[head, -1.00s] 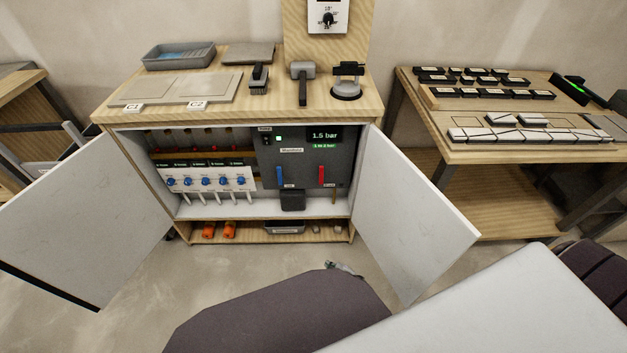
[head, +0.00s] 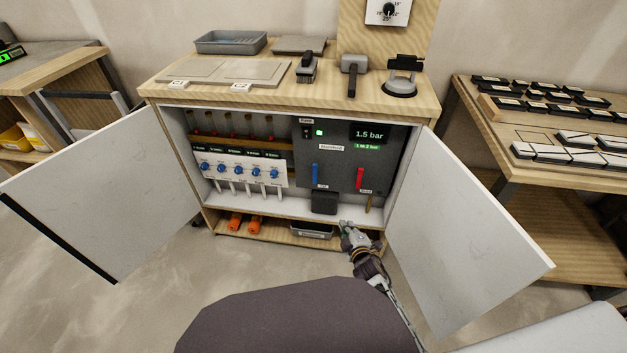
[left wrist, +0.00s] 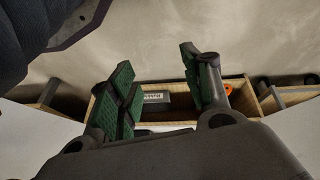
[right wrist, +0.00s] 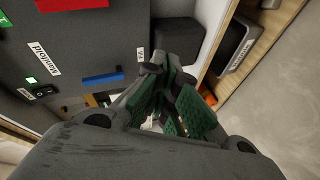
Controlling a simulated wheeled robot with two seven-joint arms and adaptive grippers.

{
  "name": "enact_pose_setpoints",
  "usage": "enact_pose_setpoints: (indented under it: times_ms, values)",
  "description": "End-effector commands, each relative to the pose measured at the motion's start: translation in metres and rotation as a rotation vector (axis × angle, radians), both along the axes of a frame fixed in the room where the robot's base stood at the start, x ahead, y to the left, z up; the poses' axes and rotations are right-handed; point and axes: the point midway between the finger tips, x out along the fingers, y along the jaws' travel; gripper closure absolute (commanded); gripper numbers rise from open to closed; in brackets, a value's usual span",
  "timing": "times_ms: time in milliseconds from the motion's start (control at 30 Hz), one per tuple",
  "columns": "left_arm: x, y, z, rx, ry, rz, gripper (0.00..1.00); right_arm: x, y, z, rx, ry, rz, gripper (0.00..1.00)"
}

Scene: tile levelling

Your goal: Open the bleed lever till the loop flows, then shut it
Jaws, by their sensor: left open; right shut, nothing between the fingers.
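The bleed lever is the red upright bar (head: 360,178) at the right of the dark manifold panel (head: 340,145) in the open cabinet. It shows as a red strip in the right wrist view (right wrist: 65,4). A blue lever (head: 315,174) hangs left of it, also seen in the right wrist view (right wrist: 103,78). The display (head: 369,135) reads 1.5 bar. My right gripper (head: 347,230) is shut and empty at the cabinet's front, below and apart from the red lever; its fingers show closely (right wrist: 165,85). My left gripper (left wrist: 160,75) is open and empty, out of the head view.
The open doors (head: 105,195) and (head: 465,225) flank the cabinet. Flow meters with blue knobs (head: 240,171) fill its left half. A dark box (head: 324,203) sits below the panel. Orange parts (head: 245,223) and a grey tray (head: 311,231) lie on the bottom shelf.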

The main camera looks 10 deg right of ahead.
Motion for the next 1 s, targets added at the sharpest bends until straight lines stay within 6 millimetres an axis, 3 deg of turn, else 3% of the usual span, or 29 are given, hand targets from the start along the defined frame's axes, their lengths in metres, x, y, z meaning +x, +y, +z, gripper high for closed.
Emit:
enact_pose_setpoints:
  times_ms: [600,1000]
  values:
    - [0.006,-0.022,0.054,-0.075,-0.064,-0.017,0.51,0.034,-0.004,0.088,-0.276,-0.267,0.047,1.0]
    - [0.006,-0.025,0.067,-0.088,-0.074,-0.021,0.51,0.036,-0.006,0.107,-0.333,-0.312,0.049,1.0]
